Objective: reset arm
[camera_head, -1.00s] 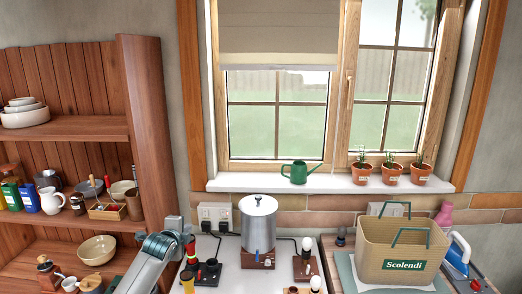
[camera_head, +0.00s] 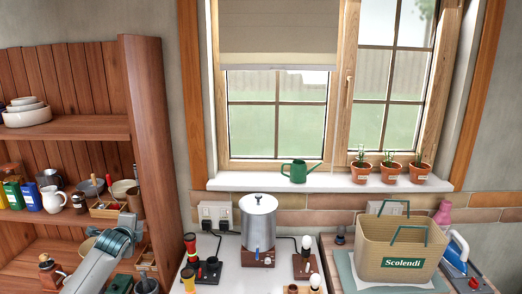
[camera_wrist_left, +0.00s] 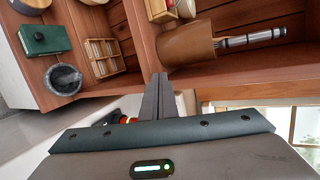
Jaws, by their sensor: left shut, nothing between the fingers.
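My left arm comes in from the lower left of the head view. My left gripper (camera_head: 131,222) is in front of the right end of the wooden shelf unit. In the left wrist view its two dark fingers (camera_wrist_left: 160,80) are pressed together with nothing between them. They point toward the shelf boards, with a brown cup (camera_wrist_left: 187,47) holding metal-handled tools just to their right. My right gripper is not in either view.
The wooden shelf unit (camera_head: 158,140) stands close around the left gripper. A green box (camera_wrist_left: 45,40) and a dark mortar (camera_wrist_left: 64,79) are left of the fingers. A metal urn (camera_head: 258,222) and a basket (camera_head: 400,243) stand to the right.

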